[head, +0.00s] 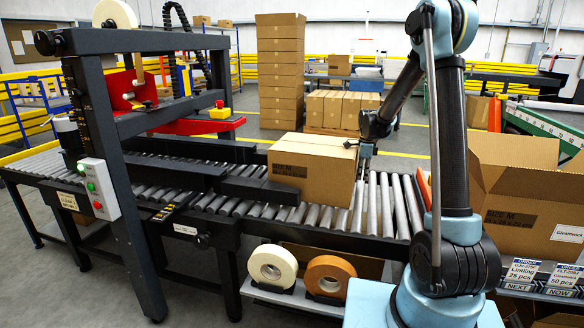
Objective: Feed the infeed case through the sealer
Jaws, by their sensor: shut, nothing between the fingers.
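The infeed case (316,163) is a closed brown carton marked SIZE M. It lies on the infeed rollers (381,208), at the right end of the dark side guides (262,190). The case sealer (110,130) stands to its left, with a dark frame, a red tape head and a white tape roll on top. My gripper (362,149) is shut at the right side of the case, near its upper edge. Its fingertips are partly hidden, and I cannot tell whether they touch the carton.
A control box (98,188) with green and red buttons hangs on the sealer's near post. An open carton (527,200) stands at the right. Two tape rolls (272,269) sit below the conveyor. Stacked cartons (281,75) stand behind.

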